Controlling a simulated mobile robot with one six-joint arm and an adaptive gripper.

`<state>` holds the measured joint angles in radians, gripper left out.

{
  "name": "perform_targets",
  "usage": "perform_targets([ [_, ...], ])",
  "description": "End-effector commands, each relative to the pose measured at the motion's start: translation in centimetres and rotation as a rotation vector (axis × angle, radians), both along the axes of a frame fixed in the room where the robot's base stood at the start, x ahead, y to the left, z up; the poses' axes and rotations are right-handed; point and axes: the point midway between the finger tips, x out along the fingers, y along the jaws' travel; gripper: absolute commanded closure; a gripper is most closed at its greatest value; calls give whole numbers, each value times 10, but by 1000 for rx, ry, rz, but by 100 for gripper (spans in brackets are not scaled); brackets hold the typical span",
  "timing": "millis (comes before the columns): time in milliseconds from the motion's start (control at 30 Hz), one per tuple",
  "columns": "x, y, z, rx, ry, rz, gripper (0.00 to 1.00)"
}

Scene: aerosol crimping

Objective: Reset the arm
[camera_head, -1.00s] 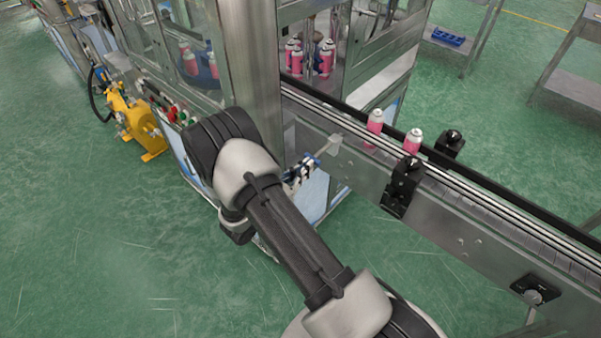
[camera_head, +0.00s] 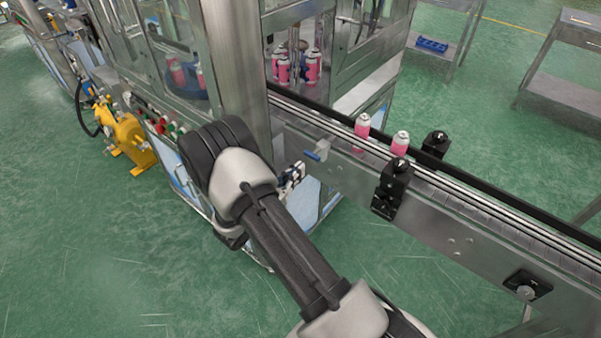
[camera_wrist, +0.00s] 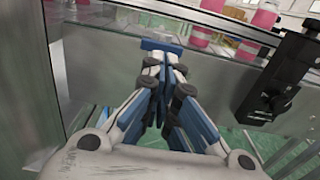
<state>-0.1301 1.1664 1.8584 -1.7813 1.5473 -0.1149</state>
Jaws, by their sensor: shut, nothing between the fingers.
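My gripper (camera_wrist: 163,72) fills the middle of the wrist view, with its fingers together and nothing between them. In the head view only part of my gripper (camera_head: 293,174) shows beyond my arm, low beside the near side of the conveyor. My arm crosses the lower middle of the head view. The conveyor rail (camera_head: 465,215) runs behind my gripper. In the wrist view, pink cans (camera_wrist: 201,30) stand beyond the fingertips, apart from them.
Two pink cans (camera_head: 362,126) (camera_head: 400,144) stand on the conveyor. A black sensor bracket (camera_head: 394,185) sticks out from its near side. The crimping machine (camera_head: 237,60) stands behind my arm. A yellow pump (camera_head: 132,143) is at left. Green floor is open at lower left.

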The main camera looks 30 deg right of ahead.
Motion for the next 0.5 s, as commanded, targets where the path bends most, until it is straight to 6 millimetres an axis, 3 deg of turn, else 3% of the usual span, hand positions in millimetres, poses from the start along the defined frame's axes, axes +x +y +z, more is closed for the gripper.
perform_targets([
  [33, -3, 15, 1, 0, 3, 7, 100],
  [200, -18, 52, 1, 0, 3, 6, 100],
  [500, -32, 90, 0, 0, 2, 1, 100],
])
